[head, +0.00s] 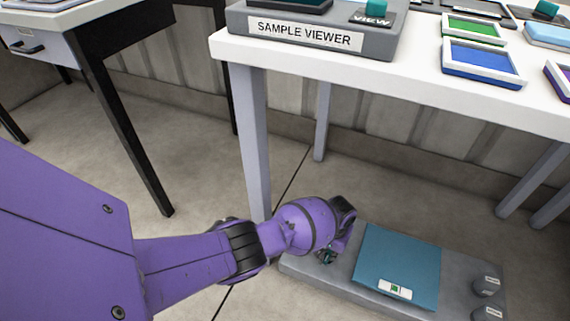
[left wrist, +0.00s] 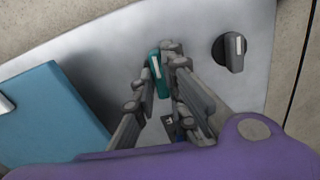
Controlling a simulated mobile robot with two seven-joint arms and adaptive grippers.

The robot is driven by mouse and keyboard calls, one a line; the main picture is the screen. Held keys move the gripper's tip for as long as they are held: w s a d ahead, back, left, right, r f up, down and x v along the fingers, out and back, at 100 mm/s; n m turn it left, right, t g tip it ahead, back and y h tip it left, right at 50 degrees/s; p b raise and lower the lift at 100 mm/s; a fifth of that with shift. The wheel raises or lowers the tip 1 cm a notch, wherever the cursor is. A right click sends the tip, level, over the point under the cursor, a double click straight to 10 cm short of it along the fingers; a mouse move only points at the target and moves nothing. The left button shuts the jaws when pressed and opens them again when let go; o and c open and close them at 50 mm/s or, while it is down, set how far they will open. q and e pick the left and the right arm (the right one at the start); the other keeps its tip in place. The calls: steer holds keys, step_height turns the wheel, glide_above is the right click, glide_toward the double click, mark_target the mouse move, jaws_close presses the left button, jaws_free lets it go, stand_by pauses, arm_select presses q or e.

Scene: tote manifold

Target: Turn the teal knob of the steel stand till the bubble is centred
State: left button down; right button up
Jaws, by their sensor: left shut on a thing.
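The steel stand (head: 300,268) lies low on the floor, with a blue plate (head: 402,258) on top; it also shows in the left wrist view (left wrist: 105,40). A white-framed level with a small green window (head: 395,289) sits near the plate's front edge; its bubble is too small to place. The teal knob (left wrist: 158,72) has a white mark and stands between the fingertips of my left gripper (left wrist: 163,70), which is shut on it. In the head view my left gripper (head: 328,254) reaches the stand's left end and mostly hides the knob. My right gripper is not in view.
A dark grey knob (left wrist: 234,52) stands beside the teal one, and two more grey knobs (head: 487,284) (head: 488,312) are at the stand's right end. A white table (head: 425,85) with the sample viewer (head: 305,36) stands above, its leg (head: 255,145) close behind my wrist.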

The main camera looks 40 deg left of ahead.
mark_target(329, 254)
arm_select(q)
steer(key=c, duration=1.8)
jaws_free()
steer(key=shift+r, duration=0.15)
step_height(329, 254, up, 12)
